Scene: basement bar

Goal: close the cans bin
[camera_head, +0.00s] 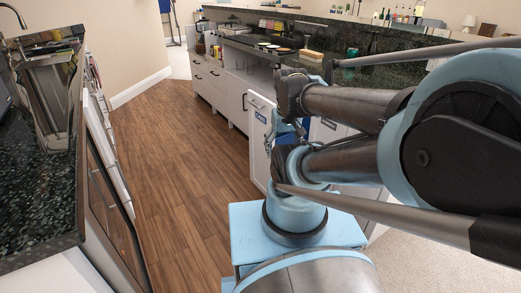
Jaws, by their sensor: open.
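A white cabinet front (259,150) with a small blue label stands forward of the counter's other fronts, like a pulled-out bin. I cannot tell for sure which is the cans bin. My gripper (284,150) is at the end of my folded arm, just right of the first front. It is open, but its fingers are mostly hidden by my arm links, and I cannot tell whether it touches anything.
A dark stone counter (35,165) with a sink and appliance runs along the left. White drawers (209,83) line the far counter. Small items and a sponge (311,56) lie on its top. The wooden floor (165,150) between the counters is clear.

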